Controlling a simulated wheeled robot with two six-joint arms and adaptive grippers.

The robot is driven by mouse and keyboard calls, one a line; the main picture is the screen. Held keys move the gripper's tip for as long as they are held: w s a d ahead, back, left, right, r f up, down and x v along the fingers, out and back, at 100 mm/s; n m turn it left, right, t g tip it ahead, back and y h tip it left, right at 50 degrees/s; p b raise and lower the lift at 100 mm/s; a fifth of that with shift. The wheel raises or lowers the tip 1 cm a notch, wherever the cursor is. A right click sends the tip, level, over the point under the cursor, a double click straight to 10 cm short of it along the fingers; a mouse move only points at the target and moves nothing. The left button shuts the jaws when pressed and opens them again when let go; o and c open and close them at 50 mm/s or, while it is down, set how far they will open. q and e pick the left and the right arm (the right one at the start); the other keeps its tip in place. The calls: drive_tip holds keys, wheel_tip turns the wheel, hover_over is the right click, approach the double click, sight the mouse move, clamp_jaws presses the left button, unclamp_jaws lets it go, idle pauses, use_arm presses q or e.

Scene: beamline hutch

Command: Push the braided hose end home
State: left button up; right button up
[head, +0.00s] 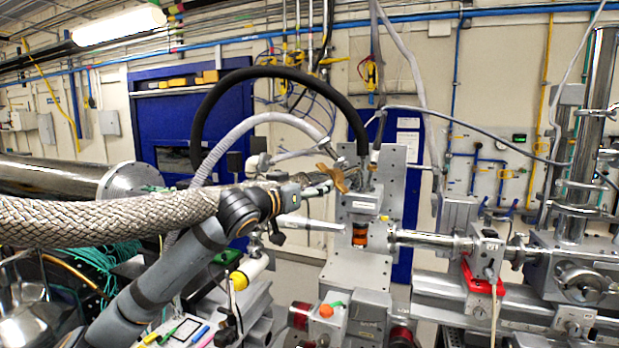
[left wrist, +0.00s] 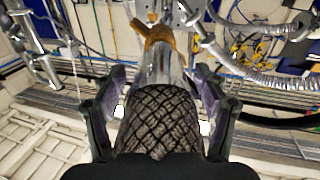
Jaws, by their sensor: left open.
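The thick grey braided hose (head: 110,219) comes in from the left in the head view and runs behind my left wrist. In the left wrist view the braided hose (left wrist: 160,120) lies between the fingers, with a smooth metal sleeve (left wrist: 162,66) at its far end. A brass-coloured winged piece (head: 333,178) is at that end, close to the grey block (head: 360,201); it also shows in the left wrist view (left wrist: 158,33). My left gripper (head: 312,186) is open around the hose, one finger on each side. I cannot tell whether the end is fully seated. My right gripper is not in view.
A black hose (head: 255,73) arches over the work area and a pale corrugated hose (head: 235,133) runs beneath it. Steel beam pipe and flanges (head: 435,240) stand right of the block. A cluttered cart top (head: 185,332) is below my left arm.

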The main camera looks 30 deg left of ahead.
use_arm(q)
drive_tip(key=c, duration=0.9)
drive_tip(key=shift+w+r, duration=0.1)
drive_tip(key=shift+r, duration=0.05)
drive_tip(key=shift+c, duration=0.2)
drive_tip(key=shift+w, duration=0.35)
drive_tip(key=o, duration=0.9)
drive_tip(key=shift+s, duration=0.1)
drive_tip(key=shift+o, duration=0.2)
wheel_tip(320, 180, up, 10)
drive_tip(key=shift+f, duration=0.15)
